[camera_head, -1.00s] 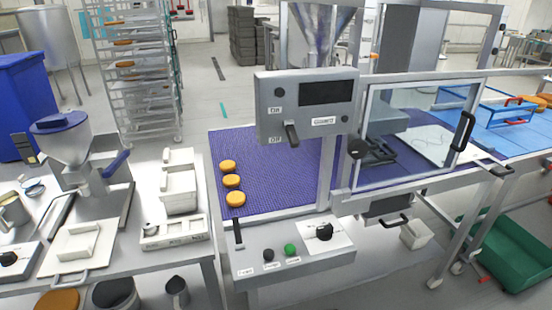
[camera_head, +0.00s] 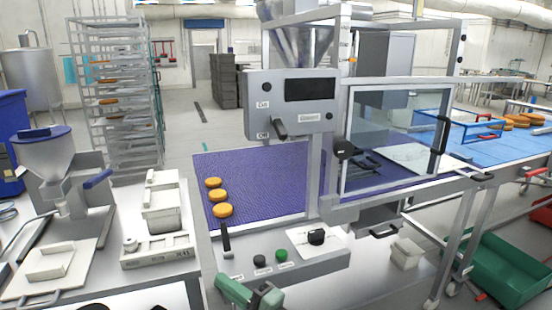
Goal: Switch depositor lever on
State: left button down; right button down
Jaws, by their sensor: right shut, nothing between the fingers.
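The depositor lever (camera_head: 279,128) is a short black handle on the grey control box (camera_head: 311,117) under the steel hopper (camera_head: 301,42). It slants downward, with its end beside the lower "Off" label; the "On" label is above. My right gripper (camera_head: 266,297), dark on a green arm link, shows at the bottom edge, in front of the lower button panel. It is shut and empty, well below and apart from the lever. My left gripper is not in view.
The lower panel (camera_head: 330,262) carries a black lever, buttons and a knob. Orange rounds (camera_head: 218,196) lie on the purple belt (camera_head: 265,180). A clear guard door (camera_head: 395,140) stands right of the box. A bench with a small hopper machine (camera_head: 50,165) is at left.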

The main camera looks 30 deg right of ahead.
aim_at(279, 127)
jog(key=w+d+r+m+t+h, duration=0.1)
jog(key=d+r+m+t+h, duration=0.6)
jog(key=d+r+m+h, duration=0.5)
jog(key=d+r+m, duration=0.2)
jog(key=d+m, duration=0.4)
jog(key=m, duration=0.3)
jog(key=shift+w+r+m+t+h, duration=0.3)
jog(key=shift+w+r+m+h, duration=0.05)
jog(key=shift+r+m+h, duration=0.05)
jog(key=w+d+r+p, duration=0.1)
jog(key=w+r+p, duration=0.4)
jog(key=r, duration=0.5)
jog(key=shift+r+p, duration=0.15)
jog(key=shift+p, duration=0.65)
jog(key=shift+w+d, duration=0.1)
